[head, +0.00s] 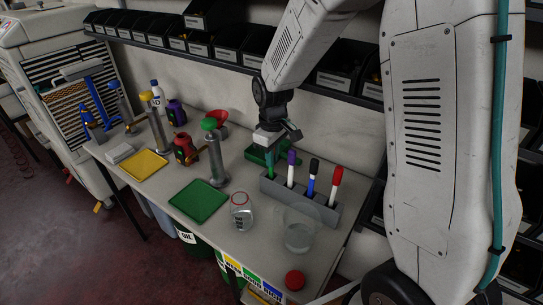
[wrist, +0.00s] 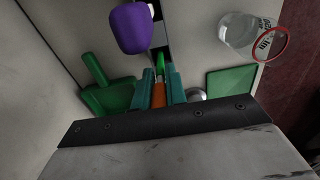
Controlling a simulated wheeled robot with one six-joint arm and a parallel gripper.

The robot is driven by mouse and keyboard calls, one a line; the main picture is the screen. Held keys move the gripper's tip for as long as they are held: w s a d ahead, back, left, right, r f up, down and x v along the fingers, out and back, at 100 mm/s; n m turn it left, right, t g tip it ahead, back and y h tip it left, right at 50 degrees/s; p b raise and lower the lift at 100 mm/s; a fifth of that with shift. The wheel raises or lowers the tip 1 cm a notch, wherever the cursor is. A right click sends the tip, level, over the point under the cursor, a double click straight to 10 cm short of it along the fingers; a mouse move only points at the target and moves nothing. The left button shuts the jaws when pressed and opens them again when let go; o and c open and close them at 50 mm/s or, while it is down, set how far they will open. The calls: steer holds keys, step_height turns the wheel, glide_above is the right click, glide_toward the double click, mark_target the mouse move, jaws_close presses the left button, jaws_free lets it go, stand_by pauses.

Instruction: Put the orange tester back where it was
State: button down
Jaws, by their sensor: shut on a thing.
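The orange tester (wrist: 158,96) shows in the wrist view as an orange strip between the two teal fingers of my gripper (wrist: 158,82). My gripper is shut on it. A bright green piece (wrist: 160,62) shows just beyond it; I cannot tell whether it belongs to the tester. In the head view my gripper (head: 270,165) points down at the left end of the grey marker rack (head: 314,206), and the tester cannot be made out there. I cannot tell how deep the tester sits in the rack. The rack also shows in the wrist view (wrist: 158,13).
Purple (head: 291,158), blue (head: 311,178) and red (head: 336,180) markers stand in the rack right of my gripper. A green dustpan-like thing (head: 258,154) lies behind. A clear jar (head: 241,213), glass beaker (head: 298,234) and green mat (head: 199,201) are in front.

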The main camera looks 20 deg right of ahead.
steer(key=shift+f, duration=0.15)
steer(key=c, duration=1.4)
jaws_free()
steer(key=shift+c, duration=0.2)
step_height(320, 180, up, 8)
steer(key=shift+f, duration=0.1)
steer(key=shift+a, duration=0.1)
